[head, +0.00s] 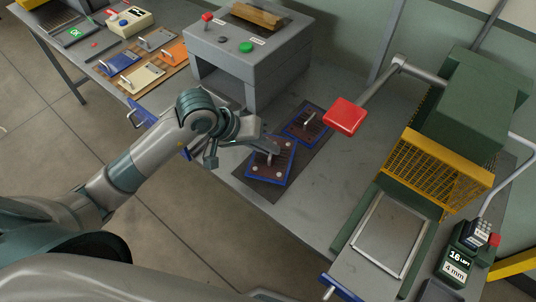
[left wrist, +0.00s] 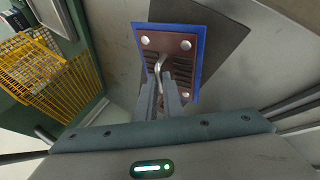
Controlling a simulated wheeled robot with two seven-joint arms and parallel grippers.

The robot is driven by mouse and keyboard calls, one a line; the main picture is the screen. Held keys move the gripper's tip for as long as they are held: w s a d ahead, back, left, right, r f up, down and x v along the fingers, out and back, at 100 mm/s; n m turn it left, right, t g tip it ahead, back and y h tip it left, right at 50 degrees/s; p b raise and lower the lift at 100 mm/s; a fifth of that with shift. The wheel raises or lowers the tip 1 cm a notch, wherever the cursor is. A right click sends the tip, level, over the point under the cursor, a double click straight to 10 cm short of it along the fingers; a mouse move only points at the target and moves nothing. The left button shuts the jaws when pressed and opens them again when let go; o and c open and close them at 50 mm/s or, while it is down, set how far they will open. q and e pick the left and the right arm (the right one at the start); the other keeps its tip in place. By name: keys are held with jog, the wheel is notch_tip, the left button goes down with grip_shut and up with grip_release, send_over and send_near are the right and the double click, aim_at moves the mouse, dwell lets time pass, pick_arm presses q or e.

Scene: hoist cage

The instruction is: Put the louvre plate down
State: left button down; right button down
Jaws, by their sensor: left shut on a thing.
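The louvre plate (head: 284,164) is a brown slotted plate with pale round studs, a blue border and a metal handle. It is over the near end of a dark mat (head: 296,178) on the grey bench. My left gripper (head: 270,149) is shut on its handle. In the left wrist view the plate (left wrist: 184,44) fills the upper middle, with the fingers (left wrist: 160,92) closed around the handle. I cannot tell whether the plate touches the mat. A second similar blue-edged plate (head: 298,128) lies just beyond it on the mat. My right gripper is not in view.
A grey press (head: 240,65) with a green button stands behind the mat. To the right are a red pad (head: 345,116) on an arm, a yellow mesh guard (head: 437,165) and a framed metal platen (head: 390,235). Several coloured plates (head: 145,75) lie at left. Bench between mat and platen is clear.

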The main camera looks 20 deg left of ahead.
pick_arm(q)
jog(key=shift+f+p, duration=0.85)
jog(key=shift+f, duration=1.05)
jog(key=shift+f, duration=0.15)
jog(key=c, duration=1.9)
grip_release()
